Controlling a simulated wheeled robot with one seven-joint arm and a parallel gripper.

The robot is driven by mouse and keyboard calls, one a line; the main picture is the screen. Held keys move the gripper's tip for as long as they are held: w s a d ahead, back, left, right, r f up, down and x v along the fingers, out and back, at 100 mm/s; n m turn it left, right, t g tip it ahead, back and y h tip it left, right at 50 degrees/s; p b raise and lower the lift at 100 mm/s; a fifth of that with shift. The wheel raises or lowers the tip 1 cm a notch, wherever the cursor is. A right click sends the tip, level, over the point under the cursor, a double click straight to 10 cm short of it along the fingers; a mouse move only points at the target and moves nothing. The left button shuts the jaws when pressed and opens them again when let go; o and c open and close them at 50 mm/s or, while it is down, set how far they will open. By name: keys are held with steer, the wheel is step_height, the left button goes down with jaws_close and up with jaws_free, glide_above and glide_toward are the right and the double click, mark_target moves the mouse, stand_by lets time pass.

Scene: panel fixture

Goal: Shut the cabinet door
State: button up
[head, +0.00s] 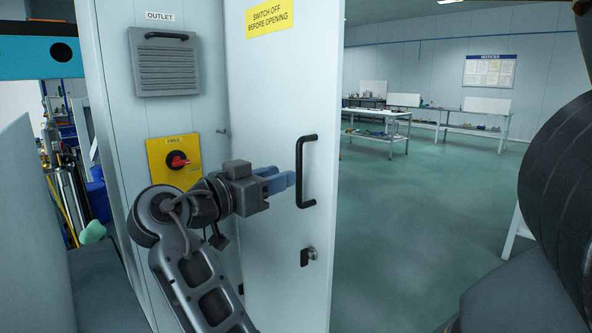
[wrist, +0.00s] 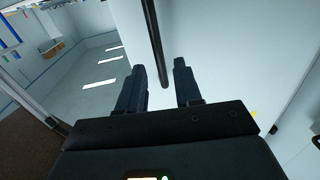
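The cabinet door (head: 265,110) is a tall pale panel with a yellow "switch off before opening" label. Its black bar handle (head: 303,172) is near its right edge, with a black latch (head: 307,256) below. I cannot tell how far the door stands from its frame. My gripper (head: 290,179) is at the handle's left side, at mid-handle height. In the wrist view the two fingers of my gripper (wrist: 161,68) are apart, and the dark handle bar (wrist: 153,35) shows between their tips. Whether a finger touches it is unclear.
The cabinet's left face (head: 160,115) carries a grey vent (head: 165,68) and a red rotary switch (head: 177,160) on a yellow plate, close to my arm. Gas cylinders (head: 70,185) stand at left. Open green floor (head: 420,220) lies right of the door, with workbenches (head: 380,125) far back.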

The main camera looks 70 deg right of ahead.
steer(key=p+x, duration=0.1)
steer(key=x, duration=0.5)
jaws_close()
steer(key=shift+w, duration=0.1)
stand_by(0.5)
